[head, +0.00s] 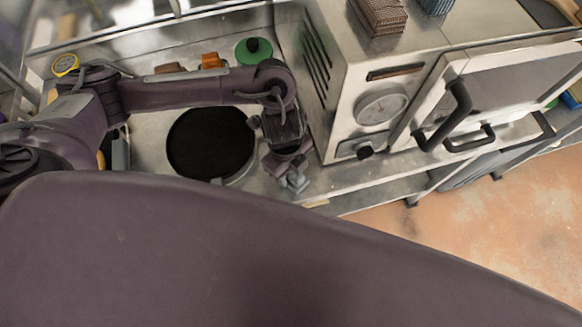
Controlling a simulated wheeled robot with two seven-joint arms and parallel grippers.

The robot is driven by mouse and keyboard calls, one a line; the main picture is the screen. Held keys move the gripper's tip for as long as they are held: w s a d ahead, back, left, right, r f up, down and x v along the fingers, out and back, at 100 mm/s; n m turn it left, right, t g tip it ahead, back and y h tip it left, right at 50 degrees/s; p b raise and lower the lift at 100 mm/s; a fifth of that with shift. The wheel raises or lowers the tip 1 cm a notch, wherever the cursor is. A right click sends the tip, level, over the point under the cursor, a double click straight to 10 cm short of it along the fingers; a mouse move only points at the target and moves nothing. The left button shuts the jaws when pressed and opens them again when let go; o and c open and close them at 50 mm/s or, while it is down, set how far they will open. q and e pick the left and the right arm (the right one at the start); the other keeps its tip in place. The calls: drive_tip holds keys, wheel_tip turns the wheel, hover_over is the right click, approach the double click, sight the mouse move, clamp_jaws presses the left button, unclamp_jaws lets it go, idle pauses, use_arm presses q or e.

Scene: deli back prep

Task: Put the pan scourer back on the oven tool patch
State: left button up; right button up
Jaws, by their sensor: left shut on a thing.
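My left gripper (291,178) points down near the front edge of the steel counter, just left of the oven (345,145). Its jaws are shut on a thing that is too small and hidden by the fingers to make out. I cannot clearly pick out the pan scourer. A patch for oven tools cannot be told for sure; a dark flat area (548,14) shows on top at the upper right, cut by the frame. My right gripper is not in view.
A black round pan or mat (208,143) lies left of the gripper. Behind my left arm are a green lid-like disc (248,56), an orange item (211,61) and a yellow roll (65,65). A brown woven stack (380,15) and a blue ridged item (434,5) sit on the oven.

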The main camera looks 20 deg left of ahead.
use_arm(q)
drive_tip(key=shift+f, duration=0.4)
idle(0.3)
drive_tip(key=o, duration=1)
drive_tip(key=shift+c, duration=0.2)
drive_tip(key=shift+r, duration=0.15)
drive_tip(key=shift+w+a+r+p, duration=0.1)
drive_tip(key=shift+a+r+p, duration=0.05)
drive_tip(key=shift+r+p, duration=1.05)
drive_tip(key=shift+w+a+r+p, duration=0.1)
drive_tip(key=shift+a+r+p, duration=0.05)
drive_tip(key=shift+r+p, duration=1)
drive_tip(key=shift+a+r, duration=0.15)
drive_tip(key=shift+r, duration=1.35)
